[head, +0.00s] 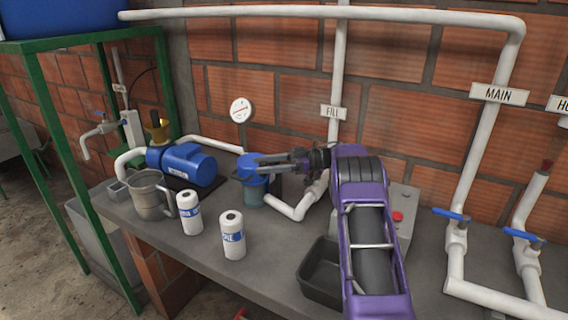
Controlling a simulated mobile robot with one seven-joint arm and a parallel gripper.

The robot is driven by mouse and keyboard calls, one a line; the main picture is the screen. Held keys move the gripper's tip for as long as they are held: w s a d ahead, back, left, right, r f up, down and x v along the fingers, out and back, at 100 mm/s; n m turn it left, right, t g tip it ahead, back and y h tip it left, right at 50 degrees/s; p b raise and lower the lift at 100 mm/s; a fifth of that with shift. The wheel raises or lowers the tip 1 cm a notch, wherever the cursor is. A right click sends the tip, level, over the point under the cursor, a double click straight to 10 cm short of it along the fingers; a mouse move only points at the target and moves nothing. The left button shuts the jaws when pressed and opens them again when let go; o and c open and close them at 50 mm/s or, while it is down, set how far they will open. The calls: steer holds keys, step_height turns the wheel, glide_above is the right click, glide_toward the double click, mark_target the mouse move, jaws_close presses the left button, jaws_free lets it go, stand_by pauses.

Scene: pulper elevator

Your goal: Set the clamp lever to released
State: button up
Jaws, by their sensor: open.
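My gripper (258,163) is in the middle of the head view, at the end of my purple arm. Its dark fingers point left and are open, over the blue lid of a filter housing (254,195) with a see-through bowl. I cannot tell whether the fingers touch the lid. I cannot make out a clamp lever for sure. My gripper and arm hide part of the housing's right side and what lies behind it.
A grey box with a red button (398,216) is behind my arm. Blue-handled valves (452,214) are at right.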

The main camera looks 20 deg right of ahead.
steer(key=d, duration=0.8)
steer(key=shift+s+d, duration=0.3)
steer(key=shift+s, duration=0.1)
